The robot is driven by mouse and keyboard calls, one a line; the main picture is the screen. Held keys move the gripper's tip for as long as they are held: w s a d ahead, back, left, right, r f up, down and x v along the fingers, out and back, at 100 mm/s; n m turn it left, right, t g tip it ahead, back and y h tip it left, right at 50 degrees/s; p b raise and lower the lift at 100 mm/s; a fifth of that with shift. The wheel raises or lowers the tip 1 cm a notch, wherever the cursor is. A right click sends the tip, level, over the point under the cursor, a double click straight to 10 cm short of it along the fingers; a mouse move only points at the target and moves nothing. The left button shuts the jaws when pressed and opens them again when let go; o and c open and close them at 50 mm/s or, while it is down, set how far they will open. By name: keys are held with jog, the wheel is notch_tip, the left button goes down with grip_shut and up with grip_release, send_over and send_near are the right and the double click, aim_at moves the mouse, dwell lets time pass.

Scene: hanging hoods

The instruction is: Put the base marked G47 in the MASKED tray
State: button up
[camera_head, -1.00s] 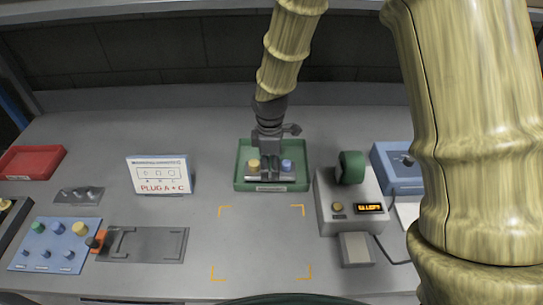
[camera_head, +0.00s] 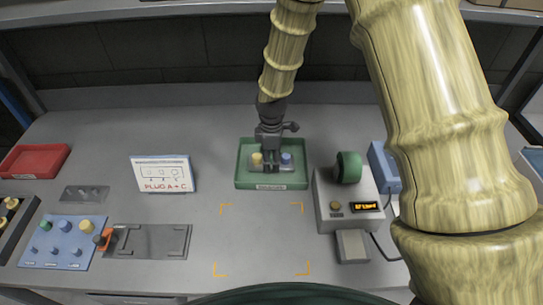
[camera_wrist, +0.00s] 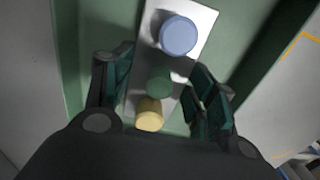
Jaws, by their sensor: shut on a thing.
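The base (camera_head: 271,168), a pale metal plate, is in the green tray (camera_head: 243,180). It carries a yellow plug (camera_head: 257,158) and a blue plug (camera_head: 286,158). In the wrist view, the base (camera_wrist: 158,62) also shows a round green spot between them. I cannot read a G47 mark on it. My gripper (camera_head: 271,160) reaches down into the tray and is shut on the base, fingers (camera_wrist: 163,72) at its two long sides. The tray's front label (camera_head: 271,187) is too small to read. I cannot tell whether the base touches the tray floor.
A grey device with a green roll (camera_head: 349,167) and lit display stands right of the tray. The yellow-cornered area in front is clear.

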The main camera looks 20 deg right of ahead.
dwell(0.3)
jog(key=o, duration=1.4)
jog(key=shift+f, duration=0.1)
notch_tip(320, 180, up, 12)
jog(key=b, duration=0.3)
